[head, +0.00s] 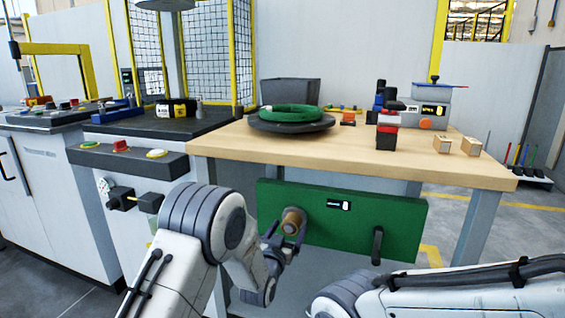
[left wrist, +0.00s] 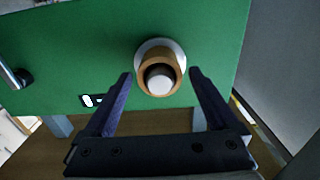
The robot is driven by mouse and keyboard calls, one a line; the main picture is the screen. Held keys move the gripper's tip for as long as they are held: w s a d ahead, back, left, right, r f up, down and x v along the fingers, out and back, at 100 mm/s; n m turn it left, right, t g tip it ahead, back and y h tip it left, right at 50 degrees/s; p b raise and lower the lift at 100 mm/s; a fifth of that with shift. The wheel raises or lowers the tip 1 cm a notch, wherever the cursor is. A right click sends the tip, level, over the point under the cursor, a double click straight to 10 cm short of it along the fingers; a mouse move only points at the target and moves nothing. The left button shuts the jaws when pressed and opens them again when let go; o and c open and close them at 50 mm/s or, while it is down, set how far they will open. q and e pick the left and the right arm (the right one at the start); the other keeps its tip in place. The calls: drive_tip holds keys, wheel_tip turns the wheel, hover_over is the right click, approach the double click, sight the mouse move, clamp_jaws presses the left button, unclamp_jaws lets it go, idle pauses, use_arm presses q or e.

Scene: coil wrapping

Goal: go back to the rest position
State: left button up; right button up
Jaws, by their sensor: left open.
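My left gripper (head: 284,240) is in front of the green panel under the table's front edge. In the left wrist view my left gripper (left wrist: 160,88) is open, with its fingers on either side of and below a tan roll (left wrist: 144,68) on a white round mount. Nothing shows clamped between the fingers. The roll also shows in the head view (head: 292,219), partly behind the gripper. My right arm comes in at the lower right, and its gripper is out of view.
The green panel (head: 345,222) has a dark handle (head: 377,245). On the wooden table (head: 350,166) are a green coil (head: 291,112) on a dark turntable, a grey bin (head: 290,92), a labelled machine (head: 430,108) and small boxes (head: 443,145). A control station (head: 130,160) stands left.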

use_arm(q)
drive_tip(key=shift+w, duration=0.15)
drive_tip(key=shift+w+d, duration=0.15)
drive_tip(key=shift+w, duration=0.1)
drive_tip(key=shift+s+r, duration=0.1)
drive_tip(key=shift+s, duration=0.2)
drive_tip(key=p+v, duration=0.3)
drive_tip(key=v, duration=0.6)
drive_tip(key=b+x, duration=0.3)
drive_tip(key=x, duration=0.6)
drive_tip(key=shift+w, duration=0.35)
drive_tip(key=shift+s, duration=0.25)
drive_tip(key=v, duration=0.6)
drive_tip(key=shift+s, duration=0.2)
